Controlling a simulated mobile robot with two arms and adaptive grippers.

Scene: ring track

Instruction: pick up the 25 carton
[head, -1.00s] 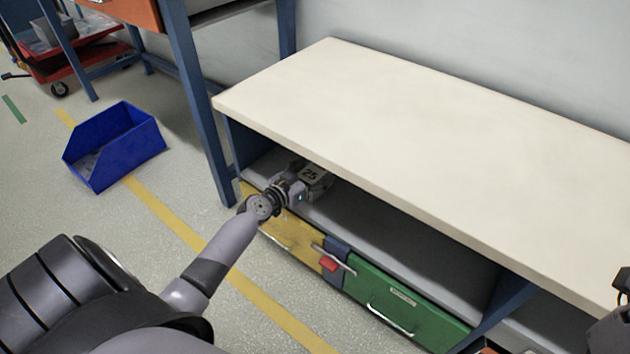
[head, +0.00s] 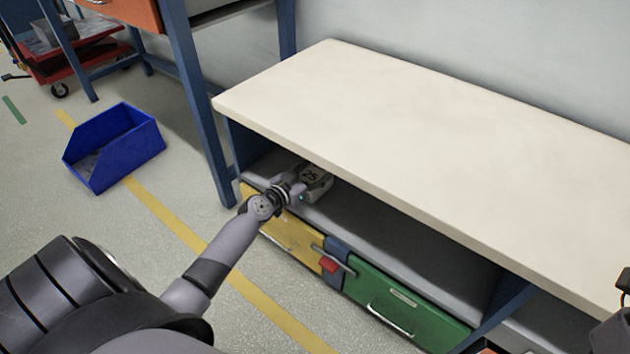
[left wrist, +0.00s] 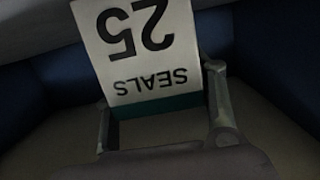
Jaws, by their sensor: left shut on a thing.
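The 25 carton (head: 318,186) is in the open shelf space under the cream worktop, near its left end. In the left wrist view its white label (left wrist: 135,45) reads "25" and "SEALS" upside down, with a green band below. My left gripper (head: 301,188) reaches in from the front and is shut on the carton. In the left wrist view its two fingers (left wrist: 162,125) stand on either side of the carton. Whether the carton touches the shelf I cannot tell. Part of my right arm shows at the right edge; its jaws are not clear.
The worktop (head: 420,140) overhangs the carton closely. Below the grey shelf (head: 400,236) are a yellow drawer (head: 290,240) and a green drawer (head: 405,305). A blue bin (head: 135,150) sits on the floor at left. A blue table leg (head: 200,110) stands near my left arm.

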